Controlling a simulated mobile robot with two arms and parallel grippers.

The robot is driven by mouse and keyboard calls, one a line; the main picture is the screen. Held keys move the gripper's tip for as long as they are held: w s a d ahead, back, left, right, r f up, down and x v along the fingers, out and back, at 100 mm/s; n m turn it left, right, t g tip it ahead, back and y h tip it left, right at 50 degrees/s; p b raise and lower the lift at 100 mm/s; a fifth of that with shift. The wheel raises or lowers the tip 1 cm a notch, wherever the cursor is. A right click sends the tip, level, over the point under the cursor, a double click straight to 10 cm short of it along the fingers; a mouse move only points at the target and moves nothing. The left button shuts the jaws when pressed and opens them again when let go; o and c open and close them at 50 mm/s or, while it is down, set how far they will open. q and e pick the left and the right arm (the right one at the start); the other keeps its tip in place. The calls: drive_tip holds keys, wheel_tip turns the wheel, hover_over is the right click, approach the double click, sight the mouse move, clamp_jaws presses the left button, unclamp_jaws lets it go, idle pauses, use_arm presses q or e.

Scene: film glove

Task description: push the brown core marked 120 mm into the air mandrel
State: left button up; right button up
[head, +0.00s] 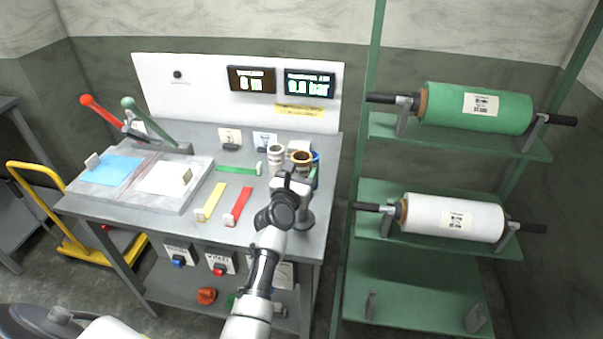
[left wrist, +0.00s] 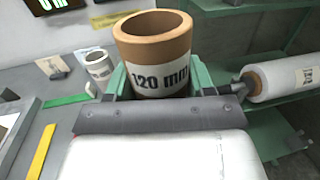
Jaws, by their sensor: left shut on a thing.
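The brown core marked 120 mm (left wrist: 152,52) stands upright, open end up, in the middle of the left wrist view; its tan rim (head: 301,156) shows in the head view at the table's back right. My left gripper (head: 293,181) is at the core's near side and shut on it. The arm hides the core's lower part in the head view. Green parts (left wrist: 118,82) flank the core in the left wrist view; I cannot tell if they are fingers or a holder. I cannot pick out the air mandrel for certain. My right gripper is not in view.
A pale core (head: 276,160) stands just left of the brown one. Yellow (head: 215,201), red (head: 238,206) and green strips lie on the grey table (head: 150,222). A green rack (head: 450,140) with green and white film rolls stands at right. A display (head: 310,84) reads 0.0 bar.

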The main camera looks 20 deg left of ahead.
use_arm(q)
drive_tip(key=shift+f+b, duration=4.6)
drive_tip(key=shift+f, duration=0.9)
drive_tip(key=o, duration=1)
drive_tip(key=shift+s+p, duration=0.3)
drive_tip(key=shift+s, duration=0.3)
drive_tip(key=s, duration=0.3)
drive_tip(key=s+p, duration=0.1)
drive_tip(key=s, duration=0.2)
drive_tip(key=s+p, duration=0.1)
drive_tip(key=s, duration=0.2)
drive_tip(key=shift+s+d, duration=0.35)
